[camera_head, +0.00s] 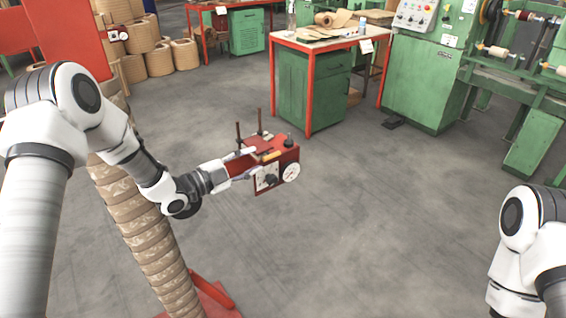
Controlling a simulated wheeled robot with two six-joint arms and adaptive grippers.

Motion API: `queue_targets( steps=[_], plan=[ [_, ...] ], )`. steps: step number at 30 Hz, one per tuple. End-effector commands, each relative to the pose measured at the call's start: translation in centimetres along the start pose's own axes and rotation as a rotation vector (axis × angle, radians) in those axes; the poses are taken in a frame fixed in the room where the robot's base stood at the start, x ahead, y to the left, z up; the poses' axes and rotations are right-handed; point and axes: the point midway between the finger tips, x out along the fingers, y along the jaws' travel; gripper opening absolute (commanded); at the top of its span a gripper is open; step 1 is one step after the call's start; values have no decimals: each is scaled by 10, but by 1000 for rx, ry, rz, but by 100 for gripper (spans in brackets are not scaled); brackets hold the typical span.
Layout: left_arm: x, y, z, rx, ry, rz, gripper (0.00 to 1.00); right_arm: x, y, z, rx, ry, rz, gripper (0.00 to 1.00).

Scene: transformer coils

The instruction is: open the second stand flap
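My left gripper (243,166) is in the middle of the view, its fingers closed around the near end of a small red box-like device (277,166). The device has a white dial, a dark knob on a pale panel, and thin upright rods on top. It is held in the air above the grey floor. A tall stack of brown ringed coils (144,225) rises from a red base (212,300), left of the gripper and partly behind my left arm. No stand flap can be made out clearly. My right arm shows at the right edge; its gripper is out of view.
A red-framed workbench with a green cabinet (312,92) stands behind the device. A green machine with a control panel (425,75) and a winding machine are at the back right. Several coils (158,60) stand at the back left beside a red panel (68,35). The middle floor is clear.

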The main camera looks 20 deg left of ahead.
Motion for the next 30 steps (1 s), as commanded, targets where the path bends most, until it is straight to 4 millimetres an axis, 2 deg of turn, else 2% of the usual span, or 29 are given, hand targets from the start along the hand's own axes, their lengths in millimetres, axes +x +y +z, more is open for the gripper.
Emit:
queue_targets(
  steps=[1, 4, 8, 18, 20, 29, 30],
  plan=[
    [0, 12, 9, 8, 5, -3, 39, 17, 0, 0, 0, 0, 0, 40],
    [1, 16, 13, 19, 12, -7, 39, 25, 0, 0, 0, 0, 0, 40],
    [6, 14, 12, 24, 15, -6, 39, 24, 0, 0, 0, 1, 0, 40],
    [66, 13, 10, 24, 14, -5, 39, 19, 0, 0, 0, 1, 0, 40],
    [73, 14, 10, 24, 14, -4, 39, 18, 0, 0, 0, 1, 0, 40],
    [79, 13, 10, 20, 13, -7, 39, 18, 0, 0, 0, 1, 0, 40],
    [79, 13, 10, 20, 13, -7, 25, 18, 0, 0, 0, 1, 0, 40]
  ],
)
